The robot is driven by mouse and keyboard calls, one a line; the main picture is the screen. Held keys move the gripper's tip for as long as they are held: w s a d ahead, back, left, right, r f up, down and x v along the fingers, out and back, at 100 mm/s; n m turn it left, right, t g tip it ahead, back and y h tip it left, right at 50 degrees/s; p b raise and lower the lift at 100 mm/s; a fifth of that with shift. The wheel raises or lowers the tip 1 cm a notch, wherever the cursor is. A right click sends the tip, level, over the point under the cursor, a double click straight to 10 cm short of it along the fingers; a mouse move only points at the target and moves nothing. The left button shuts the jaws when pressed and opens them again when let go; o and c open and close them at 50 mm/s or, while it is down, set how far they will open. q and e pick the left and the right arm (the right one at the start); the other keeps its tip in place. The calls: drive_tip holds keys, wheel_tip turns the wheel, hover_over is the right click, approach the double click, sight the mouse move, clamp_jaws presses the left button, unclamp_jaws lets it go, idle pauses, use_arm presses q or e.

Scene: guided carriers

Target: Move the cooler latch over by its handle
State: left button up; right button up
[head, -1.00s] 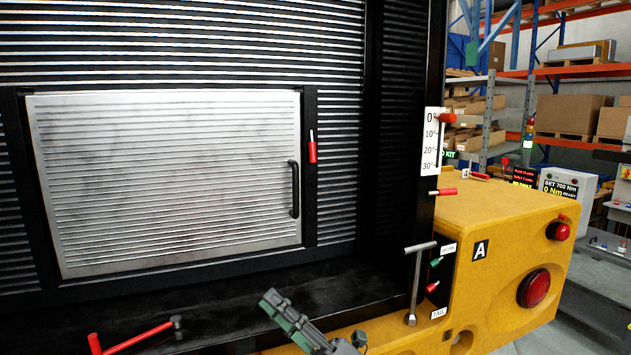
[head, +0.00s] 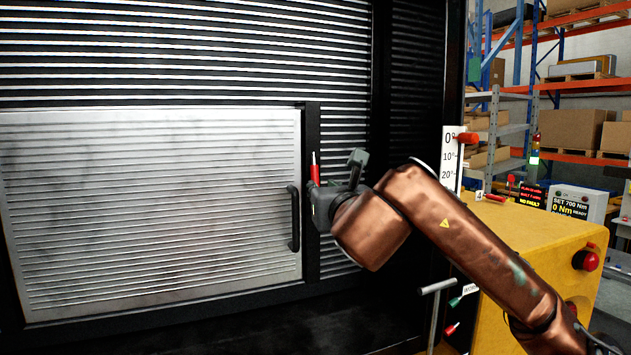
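The cooler latch's red handle (head: 315,174) stands upright on the black frame post, right of the pale louvred cooler door. A thin light-coloured rod rises from its top. My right gripper (head: 338,178) is at the latch, just right of the handle and overlapping its lower end. One grey-green finger stands out to the right, away from the handle, so the gripper looks open. Its other finger is mostly hidden by the gripper body, and contact with the handle cannot be made out. My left gripper is not in view.
The louvred door (head: 150,210) has a black pull handle (head: 293,218) close left of the gripper. A white angle scale (head: 452,150) with a red lever (head: 467,138) stands behind my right arm. The yellow carrier body (head: 515,232) is at right, with a T-handled tool (head: 436,290) before it.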

sight(316, 180)
drive_tip(key=w+p, duration=0.1)
drive_tip(key=w, duration=0.1)
drive_tip(key=w+p, duration=0.1)
drive_tip(key=w, duration=0.1)
drive_tip(key=w+p, duration=0.1)
drive_tip(key=w, duration=0.1)
drive_tip(key=shift+a+r, duration=0.1)
drive_tip(key=shift+a, duration=0.2)
drive_tip(key=shift+w+a+p, duration=0.1)
drive_tip(key=shift+w+p, duration=0.35)
drive_tip(key=shift+w, duration=0.2)
drive_tip(key=shift+c, duration=0.4)
clamp_jaws()
